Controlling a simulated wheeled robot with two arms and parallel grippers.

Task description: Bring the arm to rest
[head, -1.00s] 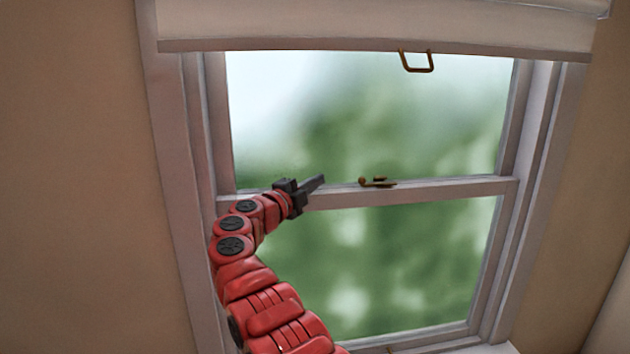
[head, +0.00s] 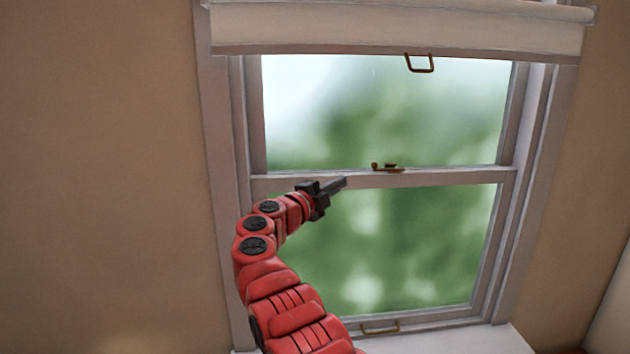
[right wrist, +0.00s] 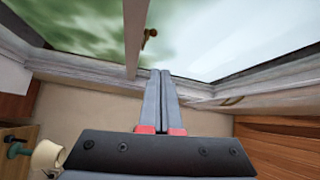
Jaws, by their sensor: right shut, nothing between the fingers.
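My red right arm rises from the bottom of the head view. My left gripper does not show.
A brass latch (head: 387,167) sits on the middle rail, right of the gripper. A pale blind (head: 330,30) with a brass pull (head: 420,64) hangs at the top. A white sill (head: 470,341) lies below. Bare brown wall (head: 100,180) is at the left.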

